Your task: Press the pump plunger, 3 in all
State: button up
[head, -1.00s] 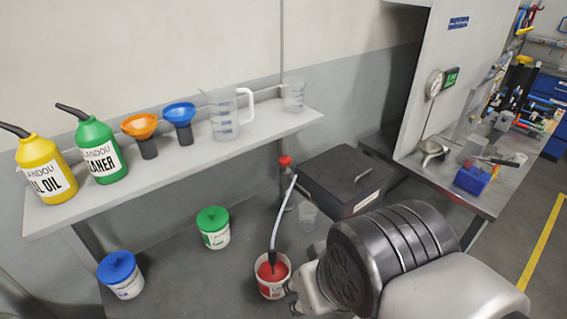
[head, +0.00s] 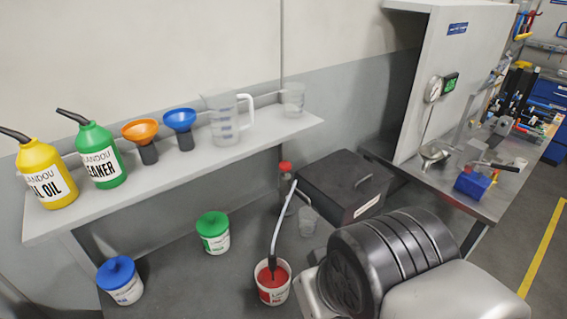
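A white pail (head: 273,292) with a red top stands on the dark lower surface, at the lower middle of the head view. A black fitting (head: 272,262) rises from its red top and carries a pale, bent tube (head: 283,218) that reaches up and to the right. I cannot tell which part is the plunger or how far it is down. My dark wrist joint and a pale link are close to the right of the pail. My gripper's fingers are out of sight below or behind them, so contact with the pump cannot be seen.
A red-capped bottle (head: 286,184), a clear cup (head: 308,220) and a black box (head: 348,182) stand behind the pail. A green-lidded pail (head: 213,233) and a blue-lidded pail (head: 119,280) stand left. A shelf (head: 265,138) with jugs, funnels and cans runs above.

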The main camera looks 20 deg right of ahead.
aim_at(285, 165)
jog(key=i+l, duration=0.1)
jog(key=l, duration=0.3)
jog(key=i+l+u, duration=0.15)
jog(key=l, duration=0.65)
jog(key=u, duration=0.05)
